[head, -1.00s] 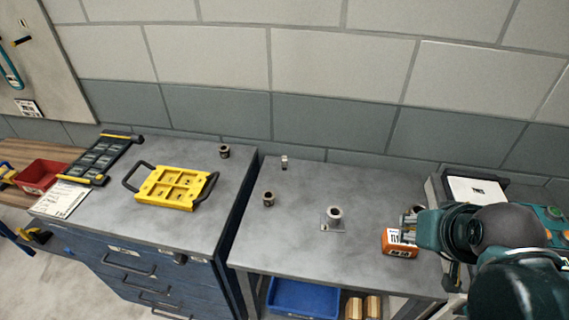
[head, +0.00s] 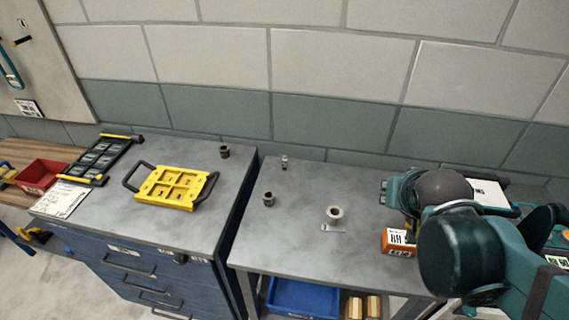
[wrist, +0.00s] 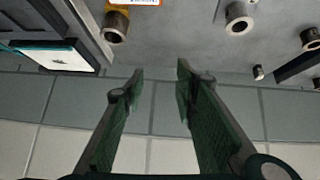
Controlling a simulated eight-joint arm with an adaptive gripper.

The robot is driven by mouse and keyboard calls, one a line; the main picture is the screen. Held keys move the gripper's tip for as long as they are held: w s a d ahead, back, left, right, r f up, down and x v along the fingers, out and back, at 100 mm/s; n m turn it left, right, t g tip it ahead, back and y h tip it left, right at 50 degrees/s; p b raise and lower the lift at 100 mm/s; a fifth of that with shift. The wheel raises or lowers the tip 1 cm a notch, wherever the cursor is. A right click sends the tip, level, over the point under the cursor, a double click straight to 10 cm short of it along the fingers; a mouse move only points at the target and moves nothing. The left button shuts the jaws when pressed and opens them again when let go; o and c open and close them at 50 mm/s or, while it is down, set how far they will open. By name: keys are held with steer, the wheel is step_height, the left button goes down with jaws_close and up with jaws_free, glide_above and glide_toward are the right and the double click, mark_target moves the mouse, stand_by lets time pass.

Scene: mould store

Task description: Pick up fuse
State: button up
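A small upright piece (head: 284,162), which looks like the fuse, stands near the back left of the right grey table. It is small in the wrist view (wrist: 258,72), right of my gripper, and its details cannot be made out. My gripper (wrist: 160,72) is open, with nothing between its fingers. In the head view the gripper (head: 386,190) is above the right part of the same table, well to the right of the small piece and apart from it. My arm hides part of it there.
Metal bushings stand on the right table (head: 300,240), at its left (head: 268,199) and middle (head: 334,212). Another bushing (wrist: 115,27) stands by an orange box (head: 399,243). A yellow tray (head: 177,187) lies on the left cabinet. The wall closes the back.

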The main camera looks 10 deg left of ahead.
steer(key=w+a+f+t, duration=0.1)
steer(key=w+a+f, duration=0.1)
steer(key=w+a, duration=0.5)
steer(key=n+t+y, duration=0.2)
steer(key=t+y, duration=0.1)
steer(key=t, duration=0.1)
glide_toward(285, 161)
steer(key=shift+x, duration=1.15)
steer(key=shift+f, duration=0.15)
steer(key=shift+x, duration=1.25)
steer(key=shift+w, duration=0.15)
